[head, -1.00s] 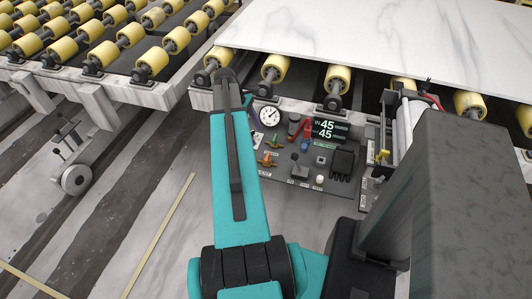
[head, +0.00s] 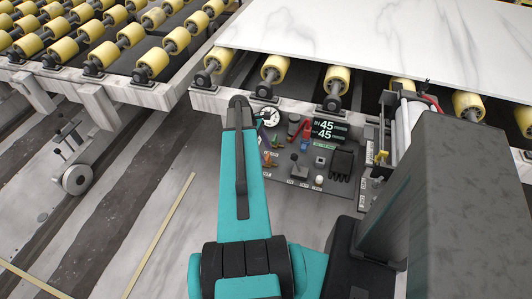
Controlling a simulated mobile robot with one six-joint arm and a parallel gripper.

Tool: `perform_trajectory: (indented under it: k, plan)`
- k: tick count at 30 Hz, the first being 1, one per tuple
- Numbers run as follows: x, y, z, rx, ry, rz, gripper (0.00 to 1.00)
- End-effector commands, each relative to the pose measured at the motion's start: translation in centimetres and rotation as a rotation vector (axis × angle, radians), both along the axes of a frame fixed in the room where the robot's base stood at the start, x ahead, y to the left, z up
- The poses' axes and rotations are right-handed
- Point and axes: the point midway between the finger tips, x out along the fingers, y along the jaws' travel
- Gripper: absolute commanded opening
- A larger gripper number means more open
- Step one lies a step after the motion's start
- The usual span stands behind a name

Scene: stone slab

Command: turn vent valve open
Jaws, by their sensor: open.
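A control panel (head: 322,174) hangs under the roller table's front edge. Two small valve handles with orange and green parts sit at its left side, the upper one (head: 275,141) and the lower one (head: 269,160). Their labels are too small to read, so I cannot tell which is the vent valve. My teal arm rises in front of the panel's left edge and hides part of it. Only a small dark part of my gripper (head: 263,136) shows past the arm, close to the upper handle. The fingertips are mostly hidden, and I cannot see contact. The gripper is open.
The panel also carries a round gauge (head: 268,117), a display reading 45 twice (head: 329,130), a red lever (head: 307,131) and a black-knobbed lever (head: 295,158). A white stone slab (head: 390,45) lies on yellow rollers above.

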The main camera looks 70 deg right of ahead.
Motion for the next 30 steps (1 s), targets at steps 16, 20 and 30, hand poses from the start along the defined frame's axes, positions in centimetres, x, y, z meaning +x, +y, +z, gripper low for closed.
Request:
perform_trajectory:
  k: [16,20,30]
  plan:
    - [-0.7,0.0,-1.7,-0.001,0.0,0.0,0.59]
    - [-0.7,0.0,-1.7,-0.001,0.0,0.0,0.49]
    - [-0.7,-0.3,-1.7,-0.002,0.0,-0.002,0.18]
